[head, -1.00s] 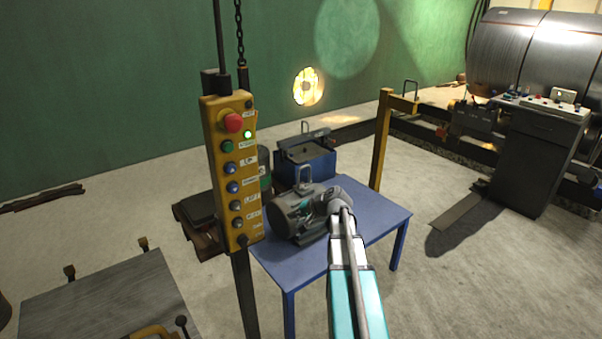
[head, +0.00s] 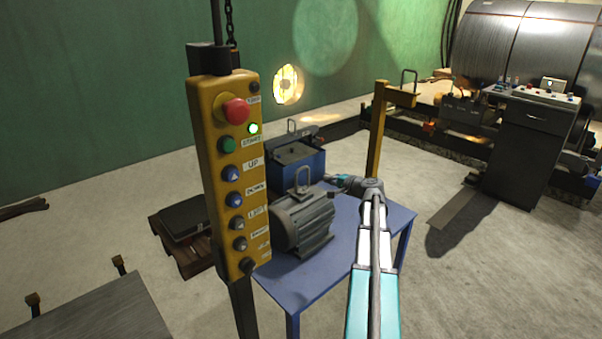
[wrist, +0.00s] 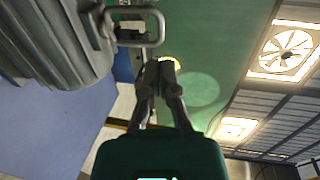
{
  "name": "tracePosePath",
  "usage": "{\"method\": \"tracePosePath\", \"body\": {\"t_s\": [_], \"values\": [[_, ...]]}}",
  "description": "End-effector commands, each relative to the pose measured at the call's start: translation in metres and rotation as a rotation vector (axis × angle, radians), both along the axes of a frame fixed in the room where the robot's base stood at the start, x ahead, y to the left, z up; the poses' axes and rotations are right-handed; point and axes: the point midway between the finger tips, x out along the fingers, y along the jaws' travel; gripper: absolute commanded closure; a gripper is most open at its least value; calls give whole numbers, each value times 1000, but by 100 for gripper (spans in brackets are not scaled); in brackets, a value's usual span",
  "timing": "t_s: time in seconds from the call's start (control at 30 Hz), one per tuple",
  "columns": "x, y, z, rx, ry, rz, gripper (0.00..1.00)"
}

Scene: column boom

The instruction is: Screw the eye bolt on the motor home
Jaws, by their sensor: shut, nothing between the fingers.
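The grey ribbed motor (head: 303,226) rests on a blue table (head: 345,250) in the head view. It fills the upper left of the wrist view (wrist: 55,45). A grey loop, the eye bolt (head: 303,181), stands upright on top of the motor. In the wrist view the eye bolt (wrist: 157,27) juts out from the motor's upper side. My gripper (wrist: 160,68) is shut and empty, its fingertips close to the loop in the picture; I cannot tell whether they touch. In the head view my wrist is right of the motor, and the fingertips are too small to make out.
A yellow control pendant (head: 228,170) hangs close in front, left of the motor. A blue box (head: 296,165) stands behind it. A yellow post (head: 377,135) rises behind the table. A dark console (head: 535,150) stands at right. The table's right part is clear.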

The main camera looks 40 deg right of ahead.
Motion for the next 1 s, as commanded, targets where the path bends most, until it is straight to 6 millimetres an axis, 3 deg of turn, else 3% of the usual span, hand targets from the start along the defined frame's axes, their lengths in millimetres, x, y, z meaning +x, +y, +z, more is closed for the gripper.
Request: {"method": "tracePosePath", "body": {"t_s": [0.57, 0.77, 1.0], "values": [[-1, -7, -1, 3, -5, -12, 100], [13, -6, -4, 3, -4, -13, 100], [44, -4, -11, 2, -4, -12, 100]]}}
